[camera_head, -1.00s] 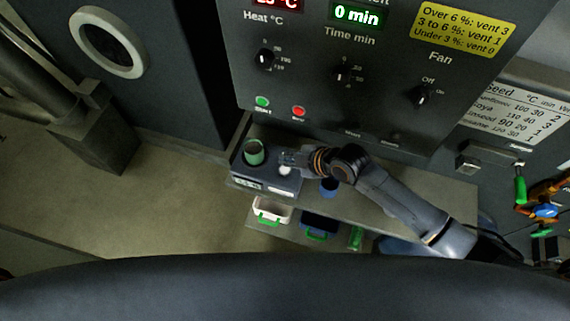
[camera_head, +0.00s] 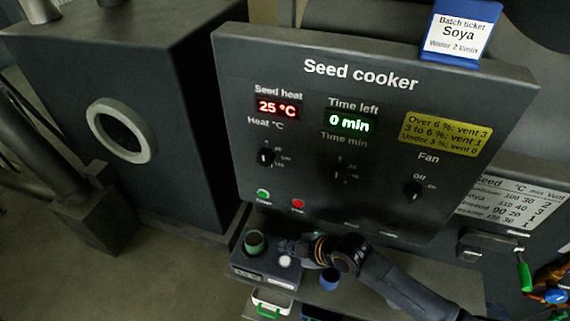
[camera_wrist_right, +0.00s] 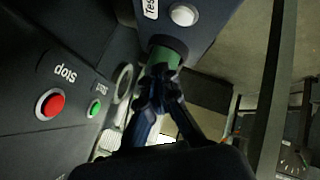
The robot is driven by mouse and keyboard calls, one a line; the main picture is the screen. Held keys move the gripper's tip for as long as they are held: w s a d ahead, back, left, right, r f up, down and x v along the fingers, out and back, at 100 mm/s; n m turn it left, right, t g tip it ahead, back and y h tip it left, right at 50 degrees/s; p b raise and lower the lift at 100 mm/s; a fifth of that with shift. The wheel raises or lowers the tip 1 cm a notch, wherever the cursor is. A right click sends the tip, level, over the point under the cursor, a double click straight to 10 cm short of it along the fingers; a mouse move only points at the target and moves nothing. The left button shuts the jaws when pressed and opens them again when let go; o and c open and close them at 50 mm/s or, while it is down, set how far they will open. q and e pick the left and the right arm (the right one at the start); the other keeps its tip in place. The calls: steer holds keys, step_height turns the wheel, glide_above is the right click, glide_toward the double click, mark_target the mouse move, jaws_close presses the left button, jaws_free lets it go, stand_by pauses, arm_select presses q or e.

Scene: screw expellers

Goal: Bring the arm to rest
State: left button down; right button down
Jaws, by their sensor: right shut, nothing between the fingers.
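My right gripper (camera_head: 285,247) is in the lower middle of the head view, its arm coming in from the lower right. It is shut and empty, over the bench in front of the seed cooker (camera_head: 300,120). Its tips are close to the green cup (camera_head: 254,242), which stands on the grey tester (camera_head: 262,270); I cannot tell whether they touch. In the right wrist view the closed fingers (camera_wrist_right: 160,78) point at the green cup (camera_wrist_right: 166,56), and the tester (camera_wrist_right: 205,18) with its white button lies beyond. My left gripper is not in view.
The cooker panel has knobs, a green button (camera_head: 263,194) and a red stop button (camera_head: 298,203). A blue cup (camera_head: 329,279) stands under my right arm. A white tray with a green handle (camera_head: 271,302) is below the bench. A batch ticket (camera_head: 462,32) reads Soya.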

steer(key=shift+s, duration=0.15)
steer(key=s+d+r+m+g+h, duration=0.15)
steer(key=s+d+m+h, duration=0.25)
steer(key=s+d+m, duration=0.55)
steer(key=s+d+r+m+g+h, duration=0.1)
steer(key=s+d+r+m+h, duration=0.15)
steer(key=s+d+m, duration=0.75)
step_height(320, 180, down, 32)
steer(key=s+n+b, duration=0.2)
steer(key=b, duration=0.5)
steer(key=s+d+f+g+b, duration=0.1)
steer(key=s+f+b, duration=0.1)
steer(key=s+f, duration=0.6)
steer(key=s+d+f+g+b, duration=0.1)
steer(key=s+d+f+b, duration=0.1)
steer(key=s+f, duration=0.7)
step_height(320, 180, down, 5)
steer(key=shift+d+f+h+b, duration=0.15)
steer(key=shift+h+b, duration=0.3)
steer(key=shift+b, duration=0.3)
